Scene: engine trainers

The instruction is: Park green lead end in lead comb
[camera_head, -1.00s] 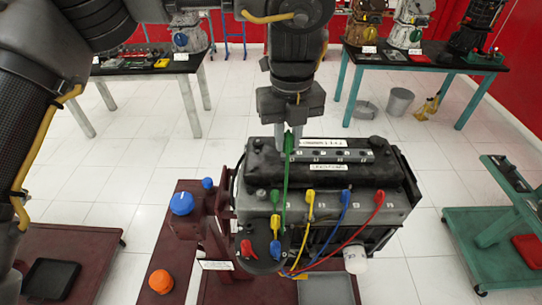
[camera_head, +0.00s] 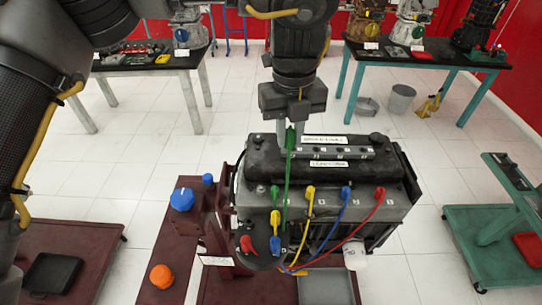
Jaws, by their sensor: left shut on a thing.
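My left gripper (camera_head: 291,128) comes down from above and is shut on the green lead end (camera_head: 290,138). It holds this end upright at the left end of the grey lead comb (camera_head: 345,153) on top of the engine. I cannot tell whether the end is seated in a slot or just in front of it. The green lead (camera_head: 286,185) hangs down from it across the engine's front toward the distributor (camera_head: 262,255). The fingertips partly hide the comb's left end. My right gripper is not in view.
Yellow (camera_head: 309,193), blue (camera_head: 346,193) and red (camera_head: 380,194) lead ends sit along the engine's front, with a green piece (camera_head: 275,191) at their left. A grey tray (camera_head: 327,282) lies below. Blue (camera_head: 181,200) and orange (camera_head: 161,277) knobs are at left.

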